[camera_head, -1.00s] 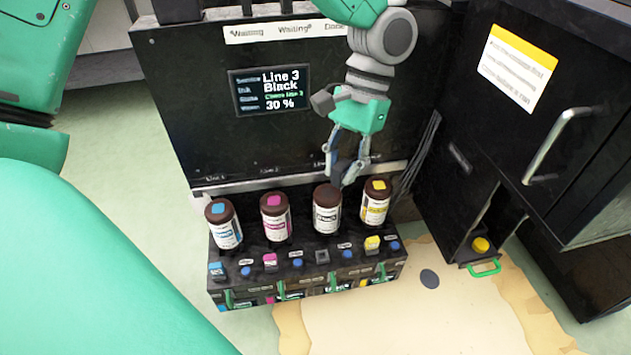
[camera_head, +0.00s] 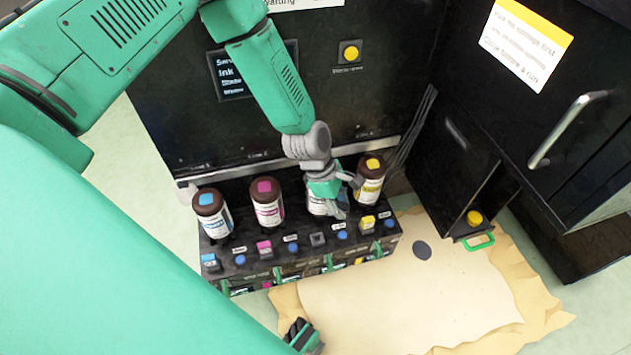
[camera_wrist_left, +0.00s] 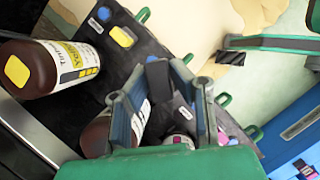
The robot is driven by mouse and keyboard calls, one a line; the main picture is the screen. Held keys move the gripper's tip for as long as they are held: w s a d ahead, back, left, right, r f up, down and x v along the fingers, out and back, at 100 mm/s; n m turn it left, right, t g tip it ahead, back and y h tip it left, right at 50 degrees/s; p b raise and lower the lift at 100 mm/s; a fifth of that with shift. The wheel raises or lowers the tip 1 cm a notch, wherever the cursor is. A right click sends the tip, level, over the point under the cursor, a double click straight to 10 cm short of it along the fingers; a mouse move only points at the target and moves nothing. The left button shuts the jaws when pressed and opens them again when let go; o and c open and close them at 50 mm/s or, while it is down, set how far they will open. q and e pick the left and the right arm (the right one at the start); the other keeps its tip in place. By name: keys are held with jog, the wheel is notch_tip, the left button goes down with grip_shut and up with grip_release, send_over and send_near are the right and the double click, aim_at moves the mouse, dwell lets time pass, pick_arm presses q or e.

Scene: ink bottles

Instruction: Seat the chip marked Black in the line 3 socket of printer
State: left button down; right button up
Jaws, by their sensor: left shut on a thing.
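My left gripper (camera_head: 338,208) is low in front of the Black bottle (camera_head: 316,203), above the printer's ink block. It is shut on a small dark block, seen between its fingertips in the left wrist view, which looks like the Black chip (camera_wrist_left: 158,76); no marking on it is readable. The line 3 socket (camera_head: 318,239) is a dark square with a grey rim, just below and left of the fingertips, and I see no chip in it. The blue, magenta and yellow chips (camera_head: 367,222) sit in the other sockets. My right gripper (camera_head: 302,336) shows only partly at the bottom edge.
The blue bottle (camera_head: 212,217), magenta bottle (camera_head: 267,205) and yellow bottle (camera_head: 370,182) stand close around the left gripper. A black cabinet (camera_head: 470,150) with a handle stands at right. A pale sheet (camera_head: 400,300) lies on the floor in front.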

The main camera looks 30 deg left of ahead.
pick_arm(q)
jog(key=a+f+n+b, duration=0.1)
jog(key=f+n, duration=0.1)
jog(key=f, duration=0.2)
jog(key=s+a+f+n+t+y+b, duration=0.1)
jog(key=a+f+n, duration=0.1)
jog(key=f, duration=0.2)
jog(key=s+a+f+n+t+b, duration=0.1)
jog(key=f+n, duration=0.2)
jog(key=f, duration=0.1)
jog(key=shift+s+a+f+b, duration=0.1)
jog(key=shift+s+a+b, duration=0.05)
jog(key=shift+a+b, duration=0.25)
jog(key=shift+f, duration=0.35)
jog(key=shift+a, duration=0.1)
pick_arm(e)
jog(key=f, duration=0.2)
jog(key=d+f, duration=0.1)
jog(key=f, duration=0.1)
jog(key=shift+f, duration=0.2)
pick_arm(q)
jog(key=shift+a, duration=0.1)
pick_arm(e)
jog(key=shift+a+r, duration=0.1)
jog(key=shift+a, duration=0.1)
pick_arm(q)
jog(key=shift+d+r, duration=0.2)
pick_arm(e)
jog(key=shift+d+r, duration=0.1)
jog(key=shift+d, duration=0.1)
